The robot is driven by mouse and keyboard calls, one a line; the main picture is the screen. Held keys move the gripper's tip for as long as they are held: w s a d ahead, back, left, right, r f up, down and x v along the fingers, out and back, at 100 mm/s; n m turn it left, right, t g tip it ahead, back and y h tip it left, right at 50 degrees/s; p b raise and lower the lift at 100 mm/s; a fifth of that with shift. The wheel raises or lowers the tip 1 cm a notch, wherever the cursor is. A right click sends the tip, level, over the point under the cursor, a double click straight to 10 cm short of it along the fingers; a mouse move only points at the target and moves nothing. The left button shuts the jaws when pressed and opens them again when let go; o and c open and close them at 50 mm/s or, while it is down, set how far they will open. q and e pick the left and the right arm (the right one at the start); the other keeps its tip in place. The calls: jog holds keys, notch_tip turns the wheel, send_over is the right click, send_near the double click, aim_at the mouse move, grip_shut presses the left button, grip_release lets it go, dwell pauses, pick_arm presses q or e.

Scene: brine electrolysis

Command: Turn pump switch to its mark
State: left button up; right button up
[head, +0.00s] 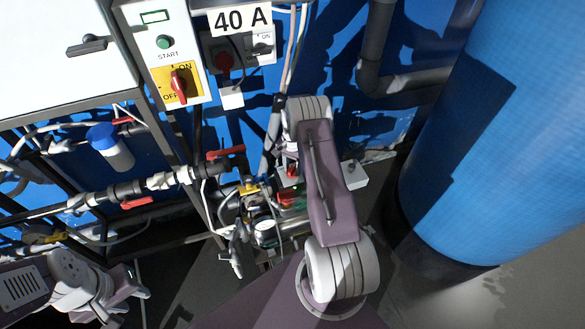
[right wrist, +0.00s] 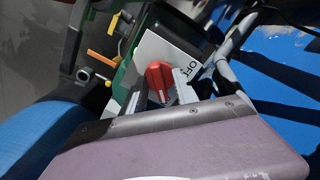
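The pump switch, a red knob (right wrist: 160,76), sits on a white plate with a partly visible "OFF" label in the right wrist view. My right gripper (right wrist: 162,85) has one finger on each side of the knob. The fingers stand apart, with the knob between them; they do not look clamped on it. In the head view my right arm reaches over the pump area and hides its own fingertips. My left gripper (head: 130,285) is at the lower left of the head view, away from the switch; its finger gap is unclear.
A panel has a START button (head: 164,42) and a red ON/OFF knob (head: 178,86) on yellow. A "40 A" sign (head: 239,19) is beside it. Pipes with a red-handled valve (head: 226,153) run left of the pump. A large blue tank (head: 510,130) stands at the right.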

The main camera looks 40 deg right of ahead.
aim_at(293, 168)
notch_tip(293, 168, up, 9)
jog(key=shift+r, duration=0.1)
dwell(0.4)
dwell(0.3)
jog(key=shift+a+r, duration=0.1)
jog(key=shift+a, duration=0.15)
jog(key=s+a+r+n+p, duration=0.1)
jog(key=s+a+r+n, duration=0.2)
jog(key=s+a, duration=0.3)
jog(key=s+a+r+n+p, duration=0.1)
jog(key=s+a+r+n, duration=0.3)
jog(key=a, duration=0.4)
jog(key=s+a+r+n+t, duration=0.1)
jog(key=s+a+r+n, duration=0.3)
jog(key=s+a, duration=0.3)
jog(key=shift+s+a+n+p, duration=0.2)
jog(key=shift+s+n+p, duration=0.2)
jog(key=shift+s+n, duration=0.55)
